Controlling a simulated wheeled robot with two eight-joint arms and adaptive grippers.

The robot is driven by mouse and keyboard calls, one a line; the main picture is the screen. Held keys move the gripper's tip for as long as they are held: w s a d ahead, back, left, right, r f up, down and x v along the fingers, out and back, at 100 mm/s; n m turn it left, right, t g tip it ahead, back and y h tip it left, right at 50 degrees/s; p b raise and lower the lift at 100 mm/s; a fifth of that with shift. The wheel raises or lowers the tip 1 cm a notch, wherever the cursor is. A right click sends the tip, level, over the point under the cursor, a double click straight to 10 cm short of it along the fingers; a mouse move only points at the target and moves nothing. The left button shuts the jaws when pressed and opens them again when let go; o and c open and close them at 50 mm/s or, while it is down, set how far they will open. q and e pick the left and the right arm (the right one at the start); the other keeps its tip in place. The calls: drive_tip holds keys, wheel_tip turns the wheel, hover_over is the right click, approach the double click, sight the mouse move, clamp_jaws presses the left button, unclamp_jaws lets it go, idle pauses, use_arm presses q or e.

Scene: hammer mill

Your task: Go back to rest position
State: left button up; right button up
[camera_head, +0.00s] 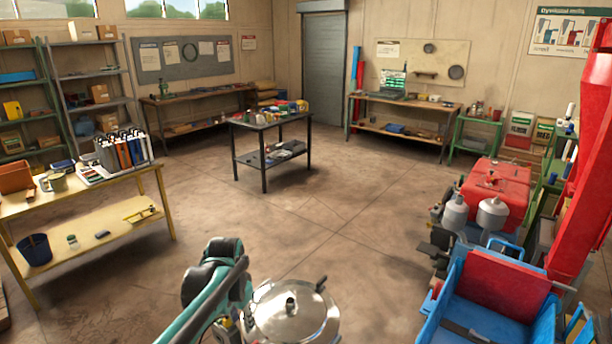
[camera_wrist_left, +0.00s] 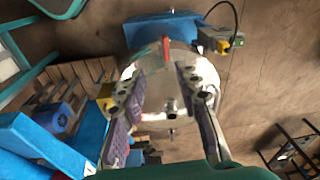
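My left arm (camera_head: 215,285), teal and black, comes in at the bottom of the head view, left of a round silver lid (camera_head: 295,318) with a small knob. In the left wrist view, my left gripper (camera_wrist_left: 160,80) has its two fingers well apart, with nothing seen between the pads. Beyond the fingers is a round shiny metal body (camera_wrist_left: 155,105) with a red handle-like part; I cannot tell whether the fingers touch it. My right gripper is in neither view.
A red and blue machine (camera_head: 490,290) stands at the right. A yellow-legged table (camera_head: 90,225) is at the left and a small dark table (camera_head: 270,125) in the middle. The floor (camera_head: 340,220) between them is clear. A wooden pallet (camera_wrist_left: 95,72) shows in the wrist view.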

use_arm(q)
drive_tip(key=s+r+n+t, duration=0.3)
drive_tip(key=s+n+t, duration=0.2)
drive_tip(key=s, duration=1.5)
drive_tip(key=shift+s+n+t, duration=0.3)
drive_tip(key=shift+s+n, duration=0.1)
drive_tip(key=shift+n, duration=0.1)
